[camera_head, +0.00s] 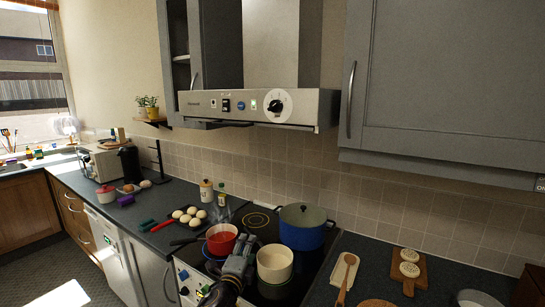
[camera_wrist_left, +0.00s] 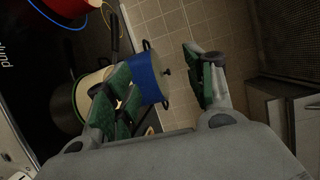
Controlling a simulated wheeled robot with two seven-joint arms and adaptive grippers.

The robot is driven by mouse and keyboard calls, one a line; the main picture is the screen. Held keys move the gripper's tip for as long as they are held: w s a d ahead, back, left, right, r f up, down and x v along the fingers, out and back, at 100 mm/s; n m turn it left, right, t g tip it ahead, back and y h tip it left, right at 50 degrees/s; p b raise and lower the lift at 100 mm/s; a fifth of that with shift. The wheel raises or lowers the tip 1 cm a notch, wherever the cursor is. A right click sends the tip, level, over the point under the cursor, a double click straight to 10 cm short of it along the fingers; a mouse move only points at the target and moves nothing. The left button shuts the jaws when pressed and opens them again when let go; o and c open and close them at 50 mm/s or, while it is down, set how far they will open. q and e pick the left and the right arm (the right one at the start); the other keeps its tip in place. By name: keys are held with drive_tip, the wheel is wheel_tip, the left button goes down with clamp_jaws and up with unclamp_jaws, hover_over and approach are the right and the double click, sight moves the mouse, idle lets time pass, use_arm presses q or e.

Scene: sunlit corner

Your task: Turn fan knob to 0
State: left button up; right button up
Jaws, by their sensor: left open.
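The fan knob (camera_head: 276,105) is a black dial on a round white plate, on the front panel of the steel range hood (camera_head: 310,108). Its pointer is too small for me to read a setting. My left gripper (camera_head: 243,256) is over the stove among the pots, well below the knob and slightly left of it. In the left wrist view its two green-padded fingers (camera_wrist_left: 165,82) are spread apart with nothing gripped between them. The knob is not recognisable in the left wrist view. My right gripper is in neither view.
A blue pot (camera_head: 302,234), a cream pot (camera_head: 274,266) and a red pan (camera_head: 221,241) stand on the stove around my left gripper. The blue pot also shows beyond the fingers in the left wrist view (camera_wrist_left: 146,74). Grey cabinets (camera_head: 450,85) flank the hood. Space before the knob is clear.

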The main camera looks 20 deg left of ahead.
use_arm(q)
drive_tip(key=d+r+m+t+h, duration=0.35)
drive_tip(key=r+m, duration=0.45)
drive_tip(key=r, duration=0.3)
drive_tip(key=d+r+m+t+h, duration=0.25)
drive_tip(key=r+m+h, duration=0.25)
drive_tip(key=r+m, duration=0.5)
drive_tip(key=s+d+r+m+g+h, duration=0.2)
drive_tip(key=d+r+m+g+h, duration=0.3)
drive_tip(key=m, duration=0.7)
drive_tip(key=s+d+r+m+g+h, duration=0.2)
drive_tip(key=d+r+m+h, duration=0.35)
drive_tip(key=m, duration=0.75)
drive_tip(key=s+a+r+m+t+y, duration=0.2)
drive_tip(key=a+r+m+y, duration=1)
drive_tip(key=m, duration=0.2)
drive_tip(key=shift+s+a+r+m+y, duration=0.2)
drive_tip(key=shift+s+r+m+y, duration=0.1)
drive_tip(key=shift+s, duration=0.1)
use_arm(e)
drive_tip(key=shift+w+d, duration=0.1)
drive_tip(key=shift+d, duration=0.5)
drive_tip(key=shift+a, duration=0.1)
